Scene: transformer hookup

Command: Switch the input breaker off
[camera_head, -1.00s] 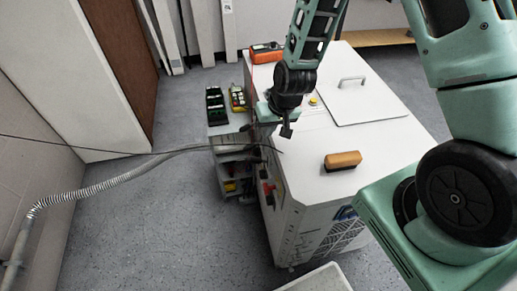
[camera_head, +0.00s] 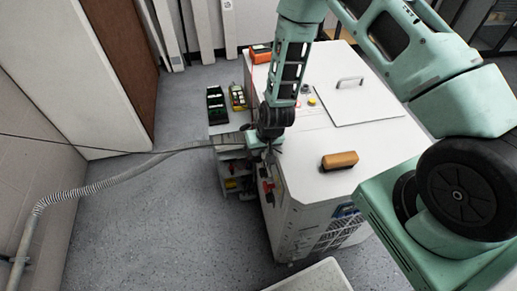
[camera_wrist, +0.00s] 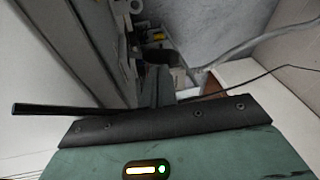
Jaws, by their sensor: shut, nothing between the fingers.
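The white transformer cabinet (camera_head: 308,172) stands in the middle of the head view, with its front panel facing left. A red and dark fitting (camera_head: 268,186) shows on that panel; I cannot tell whether it is the input breaker. My gripper (camera_wrist: 158,88) is shut and empty in the wrist view, pointing down along the panel, which fills the left side. In the head view its wrist is at the cabinet's left top edge and its fingertips are hidden. Small pale fittings (camera_wrist: 138,28) lie beyond the fingers; the breaker's lever cannot be made out.
A brown-topped block (camera_head: 340,160) and a metal handle (camera_head: 350,82) are on the cabinet top. An orange meter (camera_head: 261,53) sits at the back corner. A shelf cart (camera_head: 232,168) stands close on the left, with a grey hose (camera_head: 110,181) reaching toward it. Floor is clear farther left.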

